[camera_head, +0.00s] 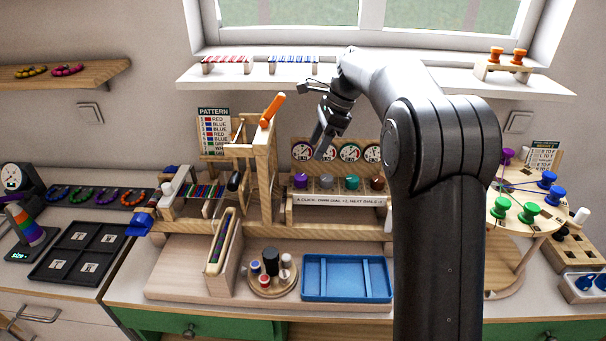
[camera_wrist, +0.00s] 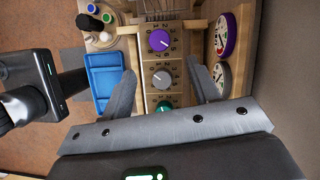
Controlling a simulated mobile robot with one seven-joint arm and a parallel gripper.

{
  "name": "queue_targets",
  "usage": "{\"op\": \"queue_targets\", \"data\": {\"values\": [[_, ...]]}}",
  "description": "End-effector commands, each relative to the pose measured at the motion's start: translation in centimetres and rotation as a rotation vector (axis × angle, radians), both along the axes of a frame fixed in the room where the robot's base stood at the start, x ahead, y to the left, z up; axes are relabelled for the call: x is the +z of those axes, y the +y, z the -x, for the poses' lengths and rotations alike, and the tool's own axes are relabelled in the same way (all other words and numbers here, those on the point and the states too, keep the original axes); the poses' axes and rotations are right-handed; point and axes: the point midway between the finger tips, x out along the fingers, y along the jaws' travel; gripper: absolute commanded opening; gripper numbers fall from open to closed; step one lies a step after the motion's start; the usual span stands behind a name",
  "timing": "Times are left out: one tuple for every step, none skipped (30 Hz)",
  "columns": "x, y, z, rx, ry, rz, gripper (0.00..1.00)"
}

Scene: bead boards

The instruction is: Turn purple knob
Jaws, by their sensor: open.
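The purple knob (camera_head: 301,181) is the leftmost of a row of knobs on a wooden panel below several dials. It also shows in the wrist view (camera_wrist: 159,40), with a white pointer mark and numbers around it. My gripper (camera_head: 320,146) is above and in front of the dials, a little up and right of the purple knob in the head view. I see no contact with any knob.
The teal knob (camera_head: 352,183) and brown knob (camera_head: 377,183) continue the row. A wooden frame with an orange handle (camera_head: 272,109) stands close on the left. A blue tray (camera_head: 347,297) and a round bead stand (camera_head: 273,287) sit in front. A purple-rimmed dial (camera_wrist: 226,35) is beside the knobs.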

Motion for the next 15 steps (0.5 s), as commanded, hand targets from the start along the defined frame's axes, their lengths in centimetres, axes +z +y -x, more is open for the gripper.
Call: {"op": "queue_targets", "data": {"values": [[-0.4, 0.2, 0.0, 0.000, 0.002, -0.001, 0.55], [-0.7, 0.3, 0.1, 0.000, 0.003, 0.000, 0.55], [-1.2, 0.5, 0.1, 0.001, 0.003, -0.001, 0.55], [-1.6, 0.7, 0.2, 0.001, 0.003, -0.001, 0.55], [-2.1, 0.9, 0.2, 0.001, 0.003, -0.001, 0.55], [-2.8, 1.2, 0.3, 0.002, 0.004, 0.000, 0.55], [-3.4, 1.4, 0.3, 0.001, 0.003, -0.001, 0.55], [-3.9, 1.6, 0.4, 0.002, 0.004, 0.000, 0.55], [-4.6, 1.9, 0.4, 0.002, 0.001, 0.000, 0.55], [-5.2, 2.1, 0.5, 0.002, 0.003, 0.001, 0.55], [-5.7, 2.3, 0.5, 0.002, 0.002, 0.000, 0.55], [-6.4, 2.6, 0.6, 0.003, 0.002, 0.000, 0.55], [-6.9, 2.8, 0.6, 0.003, 0.002, 0.000, 0.55], [-7.3, 3.0, 0.6, 0.002, 0.002, 0.000, 0.55], [-7.9, 3.2, 0.7, 0.002, 0.002, 0.000, 0.55]]}}
